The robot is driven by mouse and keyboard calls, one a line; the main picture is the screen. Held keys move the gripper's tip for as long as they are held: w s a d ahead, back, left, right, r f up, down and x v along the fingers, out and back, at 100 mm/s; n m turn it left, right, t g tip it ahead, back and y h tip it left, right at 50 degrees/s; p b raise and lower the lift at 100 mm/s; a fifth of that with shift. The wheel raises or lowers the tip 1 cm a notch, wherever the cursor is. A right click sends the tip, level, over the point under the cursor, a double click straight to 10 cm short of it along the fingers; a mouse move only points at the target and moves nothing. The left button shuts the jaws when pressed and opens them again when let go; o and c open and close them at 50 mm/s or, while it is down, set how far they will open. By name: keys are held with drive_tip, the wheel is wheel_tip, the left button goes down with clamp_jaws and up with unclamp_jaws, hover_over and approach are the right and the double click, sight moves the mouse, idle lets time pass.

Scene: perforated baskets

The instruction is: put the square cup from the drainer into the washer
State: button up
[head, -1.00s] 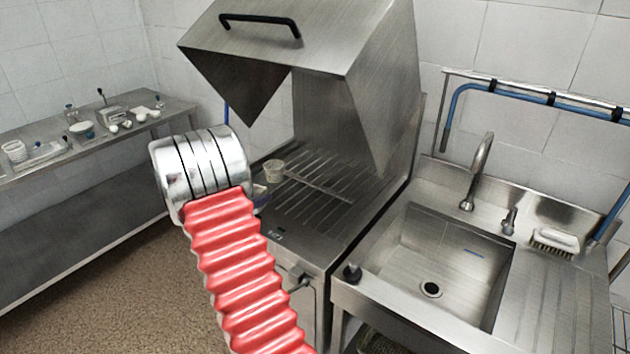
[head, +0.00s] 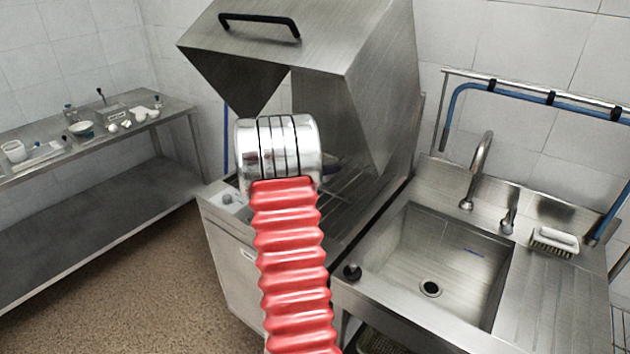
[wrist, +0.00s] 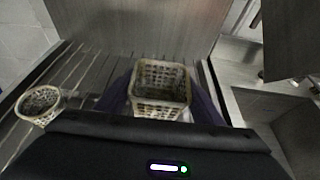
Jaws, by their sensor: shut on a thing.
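The square cup (wrist: 158,108) is a pale perforated basket with a square rim, upright in the wrist view. My gripper (wrist: 163,94) is shut on it, with a dark finger on either side. The cup appears over the slatted rack (wrist: 84,75) of the washer; whether its base touches the rack cannot be told. In the head view the washer (head: 375,75) has its hood raised. My arm hides the gripper and the cup there.
A round perforated cup (wrist: 38,104) stands on the rack to the left of the square cup. A sink (head: 440,255) adjoins the washer on the right. A steel table (head: 165,113) with several small items stands at the left.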

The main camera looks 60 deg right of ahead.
drive_tip(key=shift+f, duration=3.15)
drive_tip(key=shift+f, duration=1.85)
drive_tip(key=shift+f, duration=0.1)
drive_tip(key=o, duration=1)
drive_tip(key=shift+w+a+r, duration=0.1)
drive_tip(key=shift+a+r, duration=0.2)
drive_tip(key=shift+a, duration=0.15)
drive_tip(key=v, duration=1.1)
